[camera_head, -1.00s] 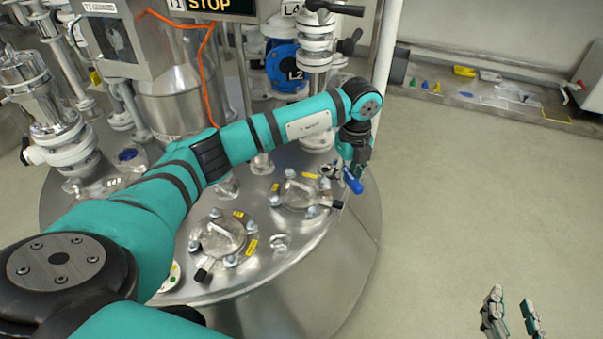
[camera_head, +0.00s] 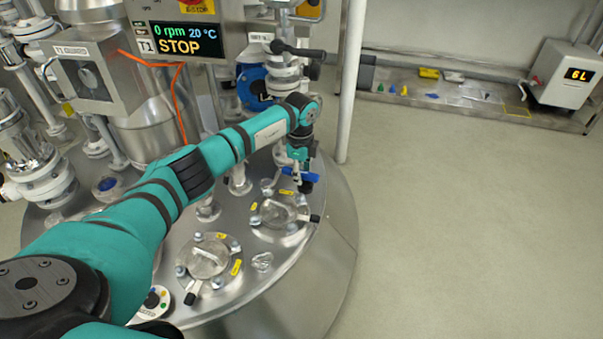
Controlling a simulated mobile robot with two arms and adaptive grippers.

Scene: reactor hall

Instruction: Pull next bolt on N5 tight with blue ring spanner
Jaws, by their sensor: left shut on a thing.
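My left gripper (camera_head: 301,172) is at the rim side of the vessel top, at the back right of the farther round cover (camera_head: 280,213). It is shut on the blue ring spanner (camera_head: 313,177), which lies roughly level across it; blue shows on both sides of the gripper. The spanner's ring end and any bolt under it are too small and too hidden to tell apart. The farther cover has several bolts around its edge and small yellow labels. A nearer, similar cover (camera_head: 208,259) also has bolts and yellow labels. I cannot read N5 on either. My right gripper is out of view.
A steel vessel top (camera_head: 250,287) carries both covers. A display (camera_head: 184,40) reads STOP, 0 rpm, 20 °C. A valve stack (camera_head: 287,70) and white post (camera_head: 350,90) stand behind the gripper. A back bench holds a yellow item (camera_head: 428,73). Floor at right is clear.

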